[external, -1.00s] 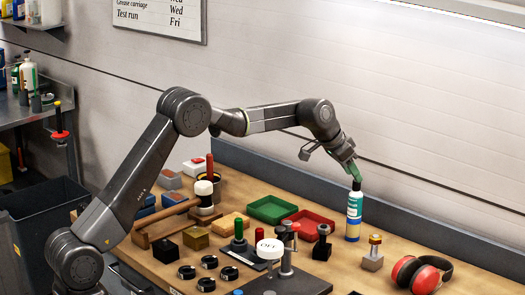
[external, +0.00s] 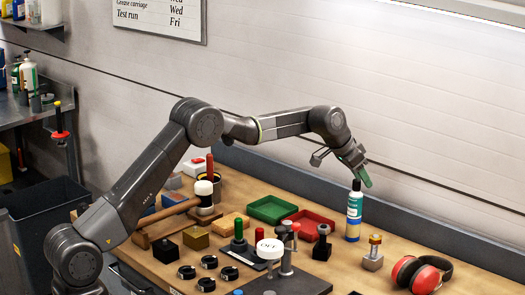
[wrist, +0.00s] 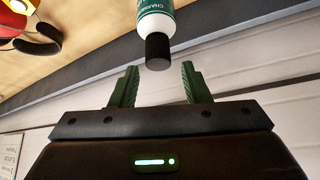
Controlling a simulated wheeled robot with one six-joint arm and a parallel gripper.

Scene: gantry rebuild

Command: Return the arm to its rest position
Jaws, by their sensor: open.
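My arm reaches out over the workbench from the left. My gripper (external: 362,172) is at its end, above and slightly right of a white and teal bottle with a black cap (external: 354,208). The green jaws are apart and empty in the wrist view (wrist: 160,85). The bottle (wrist: 154,22) shows there beyond the jaws, its cap (wrist: 158,50) pointing toward them with a gap between. In the external view the bottle stands upright on the bench near the back edge.
Right of the bottle are a small clamp block (external: 373,255) and red earmuffs (external: 420,272). The wall (external: 400,100) stands behind.

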